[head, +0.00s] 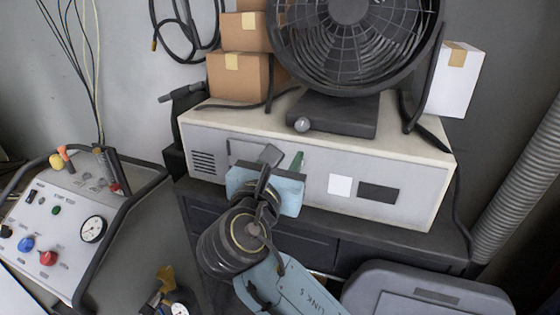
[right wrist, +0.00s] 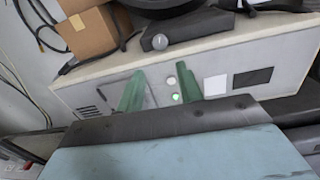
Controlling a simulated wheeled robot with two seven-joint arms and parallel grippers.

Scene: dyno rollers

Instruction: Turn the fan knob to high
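The black fan (head: 348,45) stands on a dark base (head: 345,115) on top of the pale cabinet (head: 425,165). The fan knob (head: 302,124) is a small grey round knob at the front left of that base. It also shows in the right wrist view (right wrist: 160,41), with a light mark on its face. I cannot tell which setting it points to. My right gripper (head: 284,157) is open and empty in front of the cabinet's face, below the knob and apart from it. Its two green fingers (right wrist: 159,68) are spread in the right wrist view. My left gripper is not in view.
Cardboard boxes (head: 238,75) stand left of the fan and a white box (head: 455,80) stands right of it. A control panel with a gauge (head: 93,229) is at the left. A grey ribbed hose (head: 520,185) runs at the right. The cabinet's front top edge lies below the knob.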

